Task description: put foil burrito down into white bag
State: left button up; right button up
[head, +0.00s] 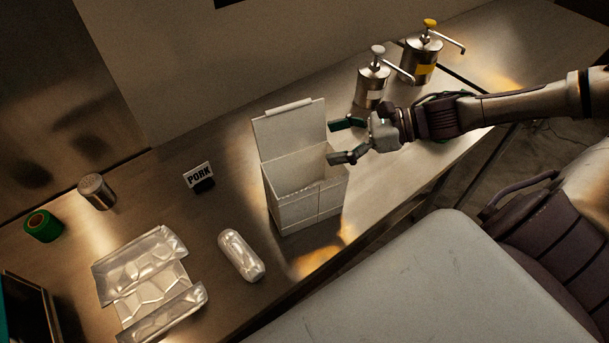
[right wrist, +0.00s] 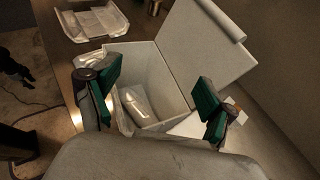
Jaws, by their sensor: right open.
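The white bag (head: 305,209), a box-like carton with its back flap raised, stands upright on the steel counter. My right gripper (head: 335,142) is open at the bag's right upper side, its fingertips over the opening. In the right wrist view, a foil burrito (right wrist: 137,104) lies inside the bag (right wrist: 178,72), between and below the open fingers (right wrist: 155,100), apart from them. The head view does not show this burrito; the bag's walls hide it. Another foil burrito (head: 241,255) lies on the counter left of the bag. My left gripper is not in view.
Foil sheets or trays (head: 155,280) lie at the front left. A PORK sign (head: 199,178), a steel canister (head: 97,191) and a green roll (head: 43,225) stand behind. Two pump dispensers (head: 372,80) (head: 423,52) stand beyond my right gripper. The counter's front edge is close to the bag.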

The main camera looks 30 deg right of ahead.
jog(key=v, duration=0.7)
jog(key=shift+d+r, duration=0.2)
jog(key=shift+d, duration=0.05)
jog(key=shift+s, duration=0.2)
